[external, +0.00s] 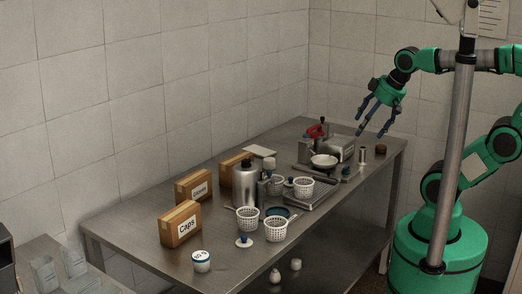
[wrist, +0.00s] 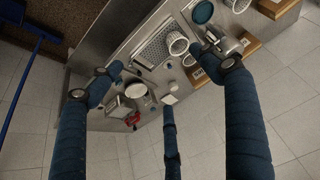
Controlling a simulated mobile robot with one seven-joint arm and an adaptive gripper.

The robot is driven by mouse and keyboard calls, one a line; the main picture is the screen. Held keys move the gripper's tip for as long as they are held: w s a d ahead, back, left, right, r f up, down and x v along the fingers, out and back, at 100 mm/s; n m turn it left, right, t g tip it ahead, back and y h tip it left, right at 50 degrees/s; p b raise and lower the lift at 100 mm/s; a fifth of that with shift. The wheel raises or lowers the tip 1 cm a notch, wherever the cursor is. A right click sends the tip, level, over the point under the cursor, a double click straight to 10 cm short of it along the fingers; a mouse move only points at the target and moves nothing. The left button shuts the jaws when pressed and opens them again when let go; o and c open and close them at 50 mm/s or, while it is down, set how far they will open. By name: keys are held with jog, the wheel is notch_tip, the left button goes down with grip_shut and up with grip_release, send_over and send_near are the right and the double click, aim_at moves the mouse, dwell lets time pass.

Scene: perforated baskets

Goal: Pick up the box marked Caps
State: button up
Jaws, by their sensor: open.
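The box marked Caps (external: 180,225) is a brown cardboard box with a white label. It stands upright near the front left of the metal table (external: 135,238) in the external view. Another brown box (external: 194,186) stands just behind it, and a third box (external: 236,168) is further back. My gripper (external: 376,118) is open and empty above the far right end of the table, well apart from the Caps box. Its fingers spread wide in the wrist view (wrist: 160,85). Brown boxes show at that view's upper right, but I cannot tell there which is Caps.
White perforated baskets (external: 275,229), a metal bottle (external: 244,184) and a tray (external: 312,194) crowd the table's middle. A pan (external: 324,160) and red-topped item (external: 316,130) are near my gripper. A tiled wall runs behind.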

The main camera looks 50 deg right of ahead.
dwell(0.3)
jog(key=w+a+r+m+g+y+p, duration=0.1)
jog(key=w+a+r+m+p, duration=0.2)
jog(key=w+a, duration=0.45)
jog(key=w+a+r+m+g+y+p, duration=0.15)
jog(key=w+a+p, duration=0.35)
jog(key=w, duration=0.6)
jog(key=w+a+r+m+g+y+p, duration=0.1)
jog(key=w+a+m+p, duration=0.4)
jog(key=w, duration=0.4)
jog(key=w+a+f+m+g+p, duration=0.1)
jog(key=w+a+f+m+p, duration=0.2)
jog(key=w+a+f, duration=0.4)
jog(key=w+a+f+m+g+y+p, duration=0.1)
jog(key=w+a+f+m+p, duration=0.3)
jog(key=a+f, duration=0.9)
jog(key=w+a+p, duration=0.2)
jog(key=w+a, duration=0.1)
jog(key=a, duration=0.2)
jog(key=shift+w+a, duration=0.15)
jog(key=shift+w, duration=0.1)
jog(key=shift+f+m+g, duration=0.1)
jog(key=shift+m+g, duration=0.15)
